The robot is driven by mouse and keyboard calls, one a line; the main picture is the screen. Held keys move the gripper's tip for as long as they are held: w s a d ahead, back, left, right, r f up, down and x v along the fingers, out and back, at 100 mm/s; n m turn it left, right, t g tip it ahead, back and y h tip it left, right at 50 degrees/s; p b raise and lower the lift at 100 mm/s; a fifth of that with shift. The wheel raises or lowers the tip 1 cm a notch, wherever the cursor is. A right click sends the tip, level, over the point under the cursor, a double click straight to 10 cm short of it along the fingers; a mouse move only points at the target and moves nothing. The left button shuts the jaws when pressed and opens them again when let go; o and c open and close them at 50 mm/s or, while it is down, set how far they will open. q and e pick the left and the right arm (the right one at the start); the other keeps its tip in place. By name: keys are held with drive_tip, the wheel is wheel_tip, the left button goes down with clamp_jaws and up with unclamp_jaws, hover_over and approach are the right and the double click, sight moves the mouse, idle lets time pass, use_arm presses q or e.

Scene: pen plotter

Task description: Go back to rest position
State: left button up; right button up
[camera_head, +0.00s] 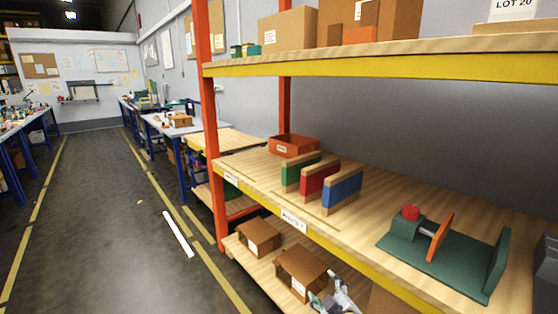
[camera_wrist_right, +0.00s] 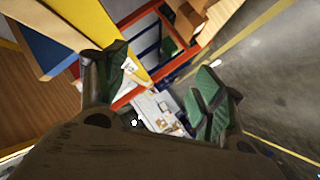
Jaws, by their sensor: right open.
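My right gripper (camera_head: 327,290) shows at the bottom of the head view, in front of the lower shelf and below the yellow front edge of the middle shelf. In the right wrist view my right gripper (camera_wrist_right: 158,82) has its two green-padded fingers spread apart, with nothing between them. Beyond the fingers are the rack's edge, the floor and a distant workbench. My left gripper is in neither view.
The middle shelf (camera_head: 258,164) holds green (camera_head: 292,177), red (camera_head: 318,181) and blue (camera_head: 342,190) panels, an orange bin (camera_head: 292,146) and a green fixture (camera_head: 445,257). Cardboard boxes (camera_head: 301,270) sit on the lower shelf.

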use_arm(q)
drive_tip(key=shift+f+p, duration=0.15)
drive_tip(key=shift+p, duration=0.45)
use_arm(e)
drive_tip(key=s+d+f+m+g, duration=0.1)
drive_tip(key=s+f+g, duration=0.3)
drive_tip(key=s+f, duration=0.4)
drive_tip(key=s+d+f+m+g, duration=0.1)
drive_tip(key=s+f+m+g, duration=0.3)
drive_tip(key=s+f, duration=0.3)
drive_tip(key=s+d+f+m+g+h, duration=0.1)
drive_tip(key=s+d+f+m+g, duration=0.1)
drive_tip(key=s+f, duration=0.6)
drive_tip(key=s+g, duration=0.1)
drive_tip(key=s, duration=0.3)
drive_tip(key=shift+s+f+m+g, duration=0.25)
drive_tip(key=shift+f+m+g, duration=0.05)
drive_tip(key=shift+m+g, duration=0.1)
